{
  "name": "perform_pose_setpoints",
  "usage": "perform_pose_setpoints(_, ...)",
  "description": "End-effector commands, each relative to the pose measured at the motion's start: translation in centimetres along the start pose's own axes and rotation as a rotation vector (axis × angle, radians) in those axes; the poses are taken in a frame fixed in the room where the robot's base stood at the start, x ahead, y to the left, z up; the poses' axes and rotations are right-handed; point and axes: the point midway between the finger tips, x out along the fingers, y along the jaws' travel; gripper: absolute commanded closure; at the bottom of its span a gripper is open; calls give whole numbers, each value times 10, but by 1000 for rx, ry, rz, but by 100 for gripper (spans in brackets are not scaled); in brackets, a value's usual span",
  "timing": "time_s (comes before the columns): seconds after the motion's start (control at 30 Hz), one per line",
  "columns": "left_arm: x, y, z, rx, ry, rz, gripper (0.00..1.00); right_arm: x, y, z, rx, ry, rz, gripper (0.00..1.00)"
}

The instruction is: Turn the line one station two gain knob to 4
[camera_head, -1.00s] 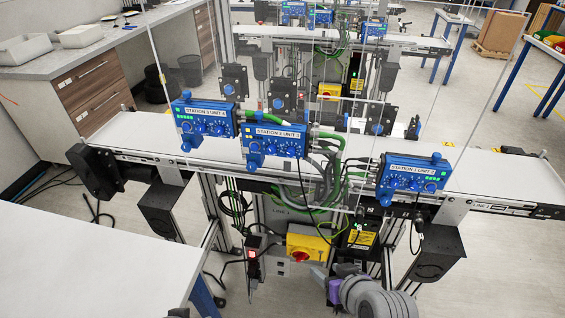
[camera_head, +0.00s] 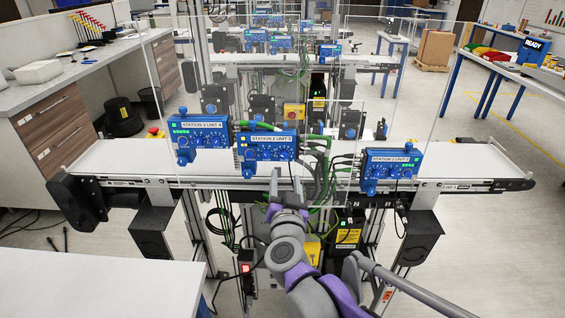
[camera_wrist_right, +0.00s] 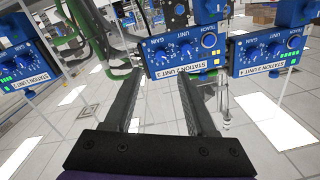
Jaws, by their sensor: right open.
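Three blue station boxes with dial knobs stand along the near conveyor: a left box (camera_head: 200,139), a middle box (camera_head: 268,146) and a right box (camera_head: 390,164). The middle label seems to read station 2 unit 3; the labels are small. My right gripper (camera_head: 285,188) is in front of and below the middle box, open and empty. In the right wrist view, boxes look upside down. The middle box (camera_wrist_right: 186,58) lies beyond the open fingers (camera_wrist_right: 162,84), apart from them, and a knob under the word GAIN (camera_wrist_right: 163,57) shows on it. Knob settings are too small to read. My left gripper is out of view.
A clear panel (camera_head: 320,60) stands around the boxes. Green and grey cables (camera_head: 318,165) hang between the middle and right boxes. A white table (camera_head: 90,285) is at front left. A second conveyor (camera_head: 350,60) stands behind.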

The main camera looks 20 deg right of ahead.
Motion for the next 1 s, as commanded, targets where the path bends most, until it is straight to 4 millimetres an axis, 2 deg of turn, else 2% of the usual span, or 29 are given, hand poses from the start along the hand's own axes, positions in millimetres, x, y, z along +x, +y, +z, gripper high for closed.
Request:
perform_pose_setpoints(0.03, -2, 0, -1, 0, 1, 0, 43, 12, 0, -1, -2, 2, 3, 44)
perform_pose_setpoints(0.2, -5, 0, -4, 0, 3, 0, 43, 44, 0, -2, -1, 2, 2, 44)
perform_pose_setpoints(0.4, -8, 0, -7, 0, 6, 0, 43, 72, 0, -1, 0, 1, 0, 44)
perform_pose_setpoints(0.6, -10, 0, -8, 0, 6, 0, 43, 82, 0, 0, 0, 0, -1, 44)
perform_pose_setpoints(0.83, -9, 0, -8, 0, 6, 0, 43, 82, 0, 0, 0, 0, -1, 44)
perform_pose_setpoints(1.0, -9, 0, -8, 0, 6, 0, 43, 82, 0, 0, 0, 0, -1, 74)
